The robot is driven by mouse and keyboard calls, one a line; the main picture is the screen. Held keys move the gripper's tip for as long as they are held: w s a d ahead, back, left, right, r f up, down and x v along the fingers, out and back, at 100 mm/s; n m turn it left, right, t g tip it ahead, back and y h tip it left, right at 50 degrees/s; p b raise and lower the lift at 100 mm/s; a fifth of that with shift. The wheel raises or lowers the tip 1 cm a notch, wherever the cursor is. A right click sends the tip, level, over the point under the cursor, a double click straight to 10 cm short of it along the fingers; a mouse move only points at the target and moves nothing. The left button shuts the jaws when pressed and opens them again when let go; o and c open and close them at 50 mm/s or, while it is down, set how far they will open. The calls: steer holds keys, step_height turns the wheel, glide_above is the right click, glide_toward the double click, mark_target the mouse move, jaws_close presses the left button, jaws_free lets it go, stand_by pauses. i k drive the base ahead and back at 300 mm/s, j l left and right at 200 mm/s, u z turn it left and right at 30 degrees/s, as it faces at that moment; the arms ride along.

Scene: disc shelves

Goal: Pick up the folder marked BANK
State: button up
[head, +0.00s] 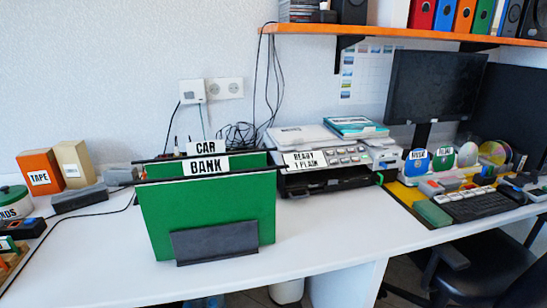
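The folder marked BANK (158,211) is green with a black top bar and a white label reading BANK. It stands upright at the front of a dark grey holder (215,243) on the white desk. A second green folder marked CAR (254,159) stands just behind it, and its lower part is hidden by the BANK folder. My gripper is not in view.
A printer (335,177) stands right of the folders. Orange TAPE (40,176) and beige boxes, a grey block (80,198) and a cable lie left. An orange shelf (400,33) overhangs the back right. White desk (330,233) is clear in front right.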

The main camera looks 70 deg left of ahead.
mark_target(209, 193)
steer(key=i+u, duration=0.45)
steer(key=i+l+u, duration=0.3)
steer(key=u, duration=0.15)
steer(key=i+u, duration=0.1)
steer(key=u, duration=2.4)
